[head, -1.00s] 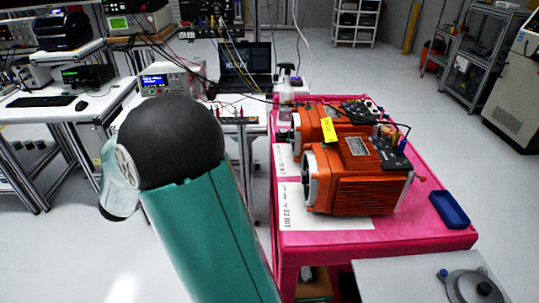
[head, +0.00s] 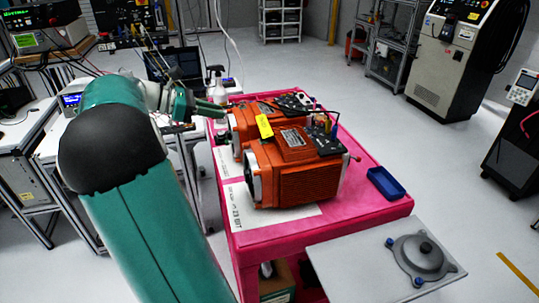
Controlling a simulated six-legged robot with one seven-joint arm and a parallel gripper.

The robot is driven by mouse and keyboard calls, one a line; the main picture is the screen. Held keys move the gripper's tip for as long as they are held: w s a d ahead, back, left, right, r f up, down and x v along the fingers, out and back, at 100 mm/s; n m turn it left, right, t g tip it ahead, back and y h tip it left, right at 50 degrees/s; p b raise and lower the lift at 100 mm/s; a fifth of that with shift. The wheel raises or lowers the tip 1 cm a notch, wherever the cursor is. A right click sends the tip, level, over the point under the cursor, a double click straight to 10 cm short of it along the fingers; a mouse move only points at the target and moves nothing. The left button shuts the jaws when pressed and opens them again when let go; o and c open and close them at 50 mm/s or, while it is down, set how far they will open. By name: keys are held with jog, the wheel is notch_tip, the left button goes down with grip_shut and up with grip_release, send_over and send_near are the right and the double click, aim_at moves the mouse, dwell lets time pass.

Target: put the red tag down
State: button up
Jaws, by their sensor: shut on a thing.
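My gripper (head: 208,108) is at the far end of my teal arm, at the left edge of the pink cart and close to the far orange motor (head: 243,122). It is small in the head view and shut. What it holds is hidden or too small to make out, and I cannot pick out the red tag. A yellow tag (head: 264,126) is on the far motor. The near orange motor (head: 295,177) stands in front of it.
The pink cart top (head: 335,221) has free room at its front right, beside a blue tray (head: 386,183). White papers (head: 240,205) lie along its left side. A spray bottle (head: 216,84) stands behind. A grey plate with a round fixture (head: 420,257) is at the front right.

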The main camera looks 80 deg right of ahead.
aim_at(279, 151)
jog(key=s+d+f, duration=0.1)
jog(key=s+f, duration=0.2)
jog(key=s, duration=0.1)
jog(key=s+d+f, duration=0.1)
jog(key=s+f, duration=0.1)
jog(key=s, duration=0.2)
jog(key=s+d+f, duration=0.1)
jog(key=s+f, duration=0.2)
jog(key=s, duration=0.2)
jog(key=shift+d+f, duration=0.3)
jog(key=shift+d, duration=0.05)
jog(key=shift+s+f, duration=0.15)
jog(key=f, duration=0.3)
jog(key=shift+s+d+f, duration=0.15)
jog(key=shift+s, duration=0.2)
jog(key=shift+f, duration=0.3)
jog(key=shift+w+f, duration=0.1)
jog(key=shift+f, duration=0.05)
jog(key=o, duration=0.9)
